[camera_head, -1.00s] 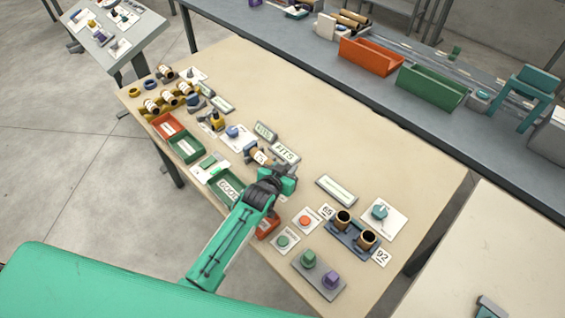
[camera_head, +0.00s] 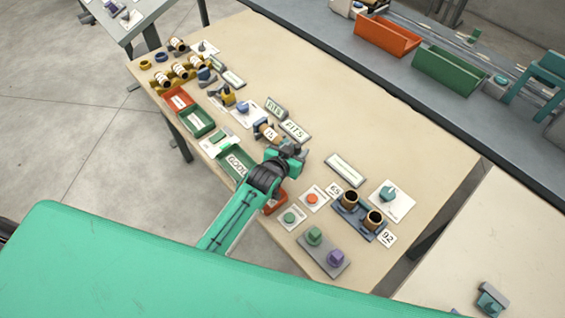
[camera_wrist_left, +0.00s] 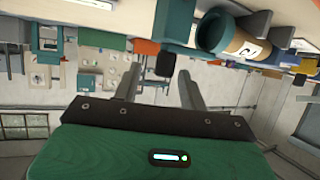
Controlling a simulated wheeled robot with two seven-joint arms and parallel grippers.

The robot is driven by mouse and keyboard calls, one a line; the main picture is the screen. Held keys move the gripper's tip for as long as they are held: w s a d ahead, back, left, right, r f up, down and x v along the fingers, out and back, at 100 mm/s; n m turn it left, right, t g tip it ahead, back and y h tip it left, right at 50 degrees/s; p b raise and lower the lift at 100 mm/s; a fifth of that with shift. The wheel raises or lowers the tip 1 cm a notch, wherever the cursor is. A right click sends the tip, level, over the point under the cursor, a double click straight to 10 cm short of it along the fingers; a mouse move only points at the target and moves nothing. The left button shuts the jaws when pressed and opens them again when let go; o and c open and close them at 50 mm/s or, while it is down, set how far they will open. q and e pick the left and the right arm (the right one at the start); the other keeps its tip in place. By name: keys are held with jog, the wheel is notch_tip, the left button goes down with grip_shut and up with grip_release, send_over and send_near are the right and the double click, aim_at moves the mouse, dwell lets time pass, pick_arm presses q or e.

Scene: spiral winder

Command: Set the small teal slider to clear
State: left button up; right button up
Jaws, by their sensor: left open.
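A small white plate with a green-teal slider-like piece (camera_head: 218,144) lies at the table's near left edge, between the green trays. A teal knob-like piece (camera_head: 388,193) sits on a white card at the right. A small teal device (camera_head: 490,299) is on the pale surface at the lower right. I cannot tell which is the named slider, and no "clear" mark is readable. My left gripper (camera_head: 294,151) is over the table's middle, right of the green "GOOD" tray. In the left wrist view its two fingers (camera_wrist_left: 159,88) are apart with nothing between them. My right gripper is not in view.
The "GOOD" tray (camera_head: 238,180) and a red-orange tray (camera_head: 276,203) lie close to my left arm. A labelled roll (camera_head: 265,129) and sign blocks (camera_head: 295,131) stand just beyond the gripper. Button plates and a cup holder (camera_head: 362,216) are right. The table's far middle is clear.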

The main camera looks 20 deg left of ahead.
pick_arm(q)
jog(key=b+v, duration=0.2)
jog(key=v, duration=0.9)
jog(key=shift+s, duration=0.25)
jog(key=s+a+f+g+y, duration=0.1)
jog(key=s+a+g, duration=0.2)
jog(key=s, duration=0.5)
jog(key=s+a+f+n+g+y, duration=0.1)
jog(key=s+a+g, duration=0.2)
jog(key=s, duration=0.4)
jog(key=s+a+f+g+y, duration=0.1)
jog(key=s+a+g+y, duration=0.15)
jog(key=s, duration=0.55)
notch_tip(320, 180, down, 31)
jog(key=g, duration=0.2)
jog(key=s+a+f, duration=0.2)
jog(key=s+f, duration=0.7)
jog(key=s, duration=0.1)
jog(key=s+a+f+g, duration=0.1)
jog(key=s+a+f, duration=0.1)
jog(key=s+f, duration=0.8)
jog(key=shift+f+h, duration=0.25)
jog(key=shift+h, duration=0.1)
